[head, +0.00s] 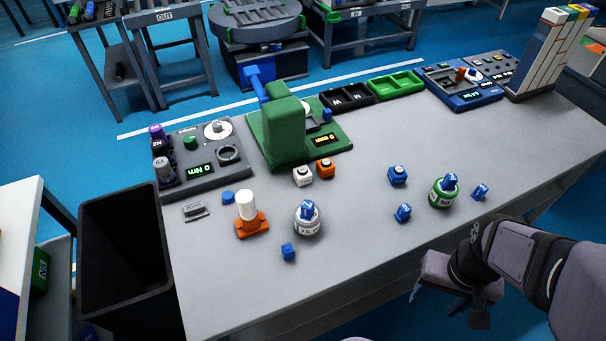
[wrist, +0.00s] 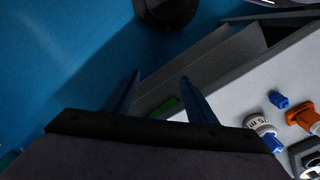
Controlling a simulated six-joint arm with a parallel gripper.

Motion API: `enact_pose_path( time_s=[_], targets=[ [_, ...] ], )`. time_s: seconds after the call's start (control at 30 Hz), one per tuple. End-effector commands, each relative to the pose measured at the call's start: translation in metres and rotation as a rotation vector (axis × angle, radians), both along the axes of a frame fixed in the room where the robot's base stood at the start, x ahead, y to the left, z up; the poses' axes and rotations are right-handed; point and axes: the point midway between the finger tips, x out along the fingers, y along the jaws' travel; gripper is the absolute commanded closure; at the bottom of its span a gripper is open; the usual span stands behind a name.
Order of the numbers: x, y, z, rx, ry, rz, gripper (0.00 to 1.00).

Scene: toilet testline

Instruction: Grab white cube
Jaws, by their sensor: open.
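The white cube (head: 302,175) has a dark round mark on top. It sits on the grey table in the head view, in front of the green press and touching or very close to an orange cube (head: 325,166). My gripper (head: 447,304) is beyond the table's near right edge, well to the right of and nearer than the cube. In the wrist view my gripper (wrist: 160,76) is open, with its two blue fingers apart and nothing between them. I cannot make out the white cube in the wrist view.
A green press (head: 287,125) stands behind the cube. A white labelled cylinder (head: 308,226), an orange stand with a white post (head: 250,228) and several blue cubes lie around. A green-and-white cylinder (head: 443,195) is to the right. A black bin (head: 125,250) stands left. The table's front is mostly clear.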

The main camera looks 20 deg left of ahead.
Motion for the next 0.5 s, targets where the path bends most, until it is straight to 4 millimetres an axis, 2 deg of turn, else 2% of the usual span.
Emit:
enact_pose_path(
  time_s=[0.37, 0.5],
  targets=[
    [0.003, 0.000, -0.001, -0.003, -0.005, 0.003, 0.52],
    [0.025, -0.002, -0.005, -0.025, -0.054, 0.033, 0.52]
  ],
)
